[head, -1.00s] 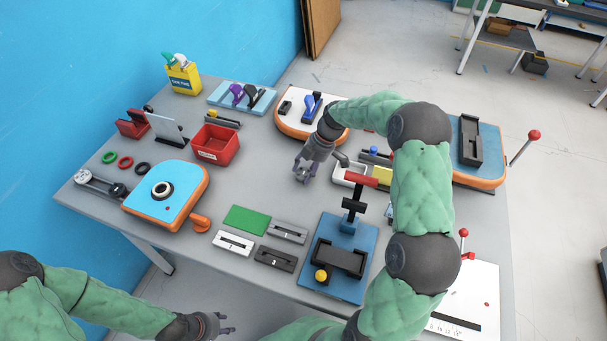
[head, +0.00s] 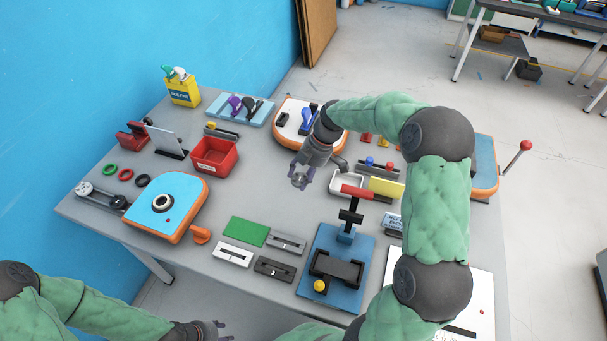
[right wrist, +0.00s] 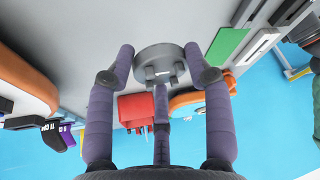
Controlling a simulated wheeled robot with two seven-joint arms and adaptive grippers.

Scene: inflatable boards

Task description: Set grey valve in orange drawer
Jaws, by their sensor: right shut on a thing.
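The grey valve (right wrist: 160,64) is a round grey disc with a small light mark on its face. In the right wrist view it sits between the purple fingers of my right gripper (right wrist: 160,72), which is shut on it. In the head view my right gripper (head: 301,180) is over the middle of the table, left of a white tray, and largely hides the valve. My left gripper (head: 220,330) is empty with fingers apart at the bottom edge, off the table's front. I cannot make out a clearly orange drawer in either view.
A red open bin (head: 215,155) stands left of my right gripper. A white tray (head: 347,183) and a yellow panel (head: 386,187) lie to its right. Bare grey table lies between the bin and my right gripper.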

